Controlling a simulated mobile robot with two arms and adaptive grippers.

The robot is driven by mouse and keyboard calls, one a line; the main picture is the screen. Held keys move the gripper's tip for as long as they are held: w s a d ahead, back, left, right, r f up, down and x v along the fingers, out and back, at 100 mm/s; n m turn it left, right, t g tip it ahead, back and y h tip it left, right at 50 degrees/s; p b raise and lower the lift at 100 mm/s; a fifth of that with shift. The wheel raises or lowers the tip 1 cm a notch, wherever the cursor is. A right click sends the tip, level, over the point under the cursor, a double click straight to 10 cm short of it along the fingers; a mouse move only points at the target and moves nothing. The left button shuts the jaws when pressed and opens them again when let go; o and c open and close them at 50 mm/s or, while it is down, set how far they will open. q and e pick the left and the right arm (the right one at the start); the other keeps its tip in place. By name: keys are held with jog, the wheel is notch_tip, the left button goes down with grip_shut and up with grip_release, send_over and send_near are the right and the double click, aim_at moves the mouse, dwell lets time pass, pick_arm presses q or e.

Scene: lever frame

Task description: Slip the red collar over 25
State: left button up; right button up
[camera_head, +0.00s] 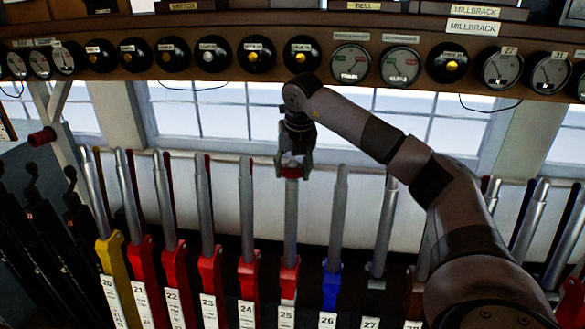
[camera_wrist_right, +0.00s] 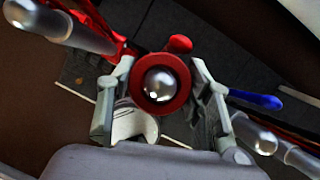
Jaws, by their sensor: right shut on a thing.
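The red collar (camera_head: 291,172) is at the top of the silver lever (camera_head: 291,220) above plate 25 (camera_head: 287,316). My right gripper (camera_head: 293,163) points down and is shut on the collar, one finger on each side. In the right wrist view the collar (camera_wrist_right: 181,98) is a red ring between the fingers of the right gripper (camera_wrist_right: 160,92). The lever's shiny round tip (camera_wrist_right: 159,84) shows inside the ring, roughly centred. How far the collar is down over the tip I cannot tell. My left gripper is not in view.
Lever 24 (camera_head: 246,210) stands close on the left and blue-based lever 26 (camera_head: 335,225) on the right. Several more levers fill the row. A shelf of dials (camera_head: 350,65) runs above my gripper. A red cylindrical piece (camera_head: 42,137) sits on a bracket at the left.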

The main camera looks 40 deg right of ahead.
jog(key=o, duration=1.1)
jog(key=shift+o, duration=0.2)
jog(key=shift+o, duration=0.9)
jog(key=shift+r, duration=0.1)
jog(key=shift+p+v, duration=3)
jog(key=shift+v, duration=1.45)
jog(key=shift+r, duration=0.1)
